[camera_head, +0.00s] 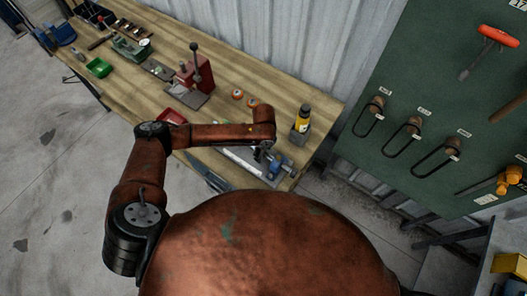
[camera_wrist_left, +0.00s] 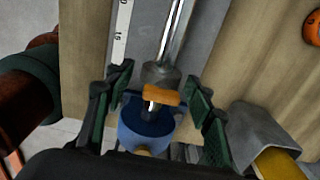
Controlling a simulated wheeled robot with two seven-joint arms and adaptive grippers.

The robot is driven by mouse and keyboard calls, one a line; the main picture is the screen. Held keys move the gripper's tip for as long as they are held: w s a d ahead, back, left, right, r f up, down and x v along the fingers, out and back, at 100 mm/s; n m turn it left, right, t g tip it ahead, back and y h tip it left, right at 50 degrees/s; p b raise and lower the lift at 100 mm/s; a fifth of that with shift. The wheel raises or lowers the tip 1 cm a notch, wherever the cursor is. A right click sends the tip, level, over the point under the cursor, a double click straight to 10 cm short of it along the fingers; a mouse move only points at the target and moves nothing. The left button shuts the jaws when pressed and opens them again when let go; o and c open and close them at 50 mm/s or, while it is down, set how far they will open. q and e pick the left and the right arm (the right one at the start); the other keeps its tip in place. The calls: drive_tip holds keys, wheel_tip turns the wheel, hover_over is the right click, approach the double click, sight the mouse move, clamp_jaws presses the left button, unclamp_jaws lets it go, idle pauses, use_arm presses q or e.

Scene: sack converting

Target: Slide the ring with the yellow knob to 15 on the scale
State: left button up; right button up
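A bright metal rod (camera_wrist_left: 178,32) runs beside a white scale strip (camera_wrist_left: 119,30); "15" is readable on it. A grey collar (camera_wrist_left: 160,76) is around the rod. Just below it in the left wrist view is a yellow-orange knob (camera_wrist_left: 163,96), with a blue round body (camera_wrist_left: 146,126) under it. Which of these parts is the ring is hard to tell. My left gripper (camera_wrist_left: 161,84) is open, with one finger on each side of the knob and visible gaps to it. In the head view, my left gripper (camera_head: 266,154) is over the bench's near right end, by a blue part (camera_head: 282,166). My right gripper is not in view.
The wooden bench (camera_head: 262,82) carries a red press (camera_head: 198,74), a green tray (camera_head: 99,67), orange rolls (camera_head: 238,94) and a yellow bottle in a holder (camera_head: 303,118), close right of my gripper. A green tool board (camera_head: 420,85) hangs at right.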

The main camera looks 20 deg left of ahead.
use_arm(q)
clamp_jaws()
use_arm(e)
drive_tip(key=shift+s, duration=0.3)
use_arm(q)
drive_tip(key=shift+w+a+r+p, duration=0.2)
drive_tip(key=shift+w+a+p, duration=0.05)
drive_tip(key=shift+a+p, duration=0.4)
drive_tip(key=shift+w+a, duration=0.1)
drive_tip(key=shift+a, duration=0.15)
drive_tip(key=shift+f, duration=0.15)
drive_tip(key=shift+o, duration=0.6)
unclamp_jaws()
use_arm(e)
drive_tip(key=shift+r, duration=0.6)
